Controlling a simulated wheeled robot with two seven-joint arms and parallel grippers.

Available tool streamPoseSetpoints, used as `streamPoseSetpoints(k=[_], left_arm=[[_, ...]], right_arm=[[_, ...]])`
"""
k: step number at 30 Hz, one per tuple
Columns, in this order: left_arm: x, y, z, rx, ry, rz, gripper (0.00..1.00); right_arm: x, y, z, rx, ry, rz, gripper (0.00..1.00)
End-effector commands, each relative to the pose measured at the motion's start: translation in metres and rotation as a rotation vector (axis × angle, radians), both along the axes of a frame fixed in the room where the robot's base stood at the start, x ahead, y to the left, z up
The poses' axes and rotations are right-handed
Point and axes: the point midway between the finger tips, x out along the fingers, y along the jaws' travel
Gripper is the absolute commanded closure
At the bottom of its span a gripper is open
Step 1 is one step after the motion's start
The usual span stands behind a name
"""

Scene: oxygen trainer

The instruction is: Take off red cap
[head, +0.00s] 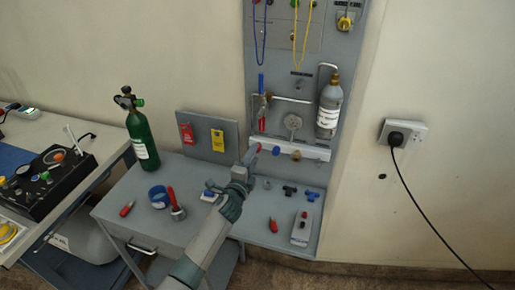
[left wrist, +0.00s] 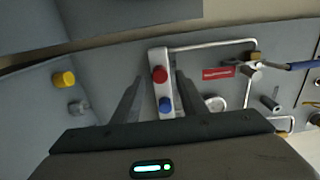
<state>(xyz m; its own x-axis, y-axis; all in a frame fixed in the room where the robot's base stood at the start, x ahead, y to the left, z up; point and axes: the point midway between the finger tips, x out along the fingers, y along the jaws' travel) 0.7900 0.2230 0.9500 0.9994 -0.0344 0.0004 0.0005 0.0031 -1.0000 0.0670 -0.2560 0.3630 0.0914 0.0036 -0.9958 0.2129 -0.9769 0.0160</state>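The red cap (left wrist: 160,74) sits on a pale bar (left wrist: 155,55) in the left wrist view, with a blue cap (left wrist: 166,104) just below it in the picture. My left gripper (head: 250,158) is at the foot of the wall panel in the head view. Its two fingers stand apart, one on each side of the bar and the red cap in the left wrist view. The fingers appear clear of the cap, though the depth between them is hard to judge. In the head view the fingertips partly hide the red cap. My right gripper is in neither view.
A green cylinder (head: 141,135), a blue tape roll (head: 158,197) and a red-handled brush (head: 175,204) stand on the grey bench. A grey bottle (head: 328,108) hangs on the panel. A yellow cap (left wrist: 65,79) is left of the bar. Small fittings (head: 289,191) lie right of my arm.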

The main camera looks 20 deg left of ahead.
Motion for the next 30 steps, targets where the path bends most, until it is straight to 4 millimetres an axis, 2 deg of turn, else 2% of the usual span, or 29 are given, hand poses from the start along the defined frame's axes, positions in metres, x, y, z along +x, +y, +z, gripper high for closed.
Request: streamPoseSetpoints(k=[4, 10, 20, 27, 30], left_arm=[[0.0, 0.0004, -0.0001, 0.057, -0.002, 0.0, 0.61], [0.0001, -0.0001, 0.0004, 0.279, -0.01, -0.001, 0.61], [0.0, 0.0001, 0.0001, 0.321, -0.011, 0.0, 0.61], [-0.0001, 0.0002, 0.0004, 0.579, -0.02, -0.001, 0.61], [-0.0002, 0.0001, -0.0003, 0.603, -0.02, 0.0, 0.61]], right_arm=[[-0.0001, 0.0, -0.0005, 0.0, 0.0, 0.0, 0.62], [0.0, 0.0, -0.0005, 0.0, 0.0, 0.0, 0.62], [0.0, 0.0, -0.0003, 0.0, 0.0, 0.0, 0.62], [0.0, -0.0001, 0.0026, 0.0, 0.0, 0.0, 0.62], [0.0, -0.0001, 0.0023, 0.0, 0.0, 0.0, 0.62]])
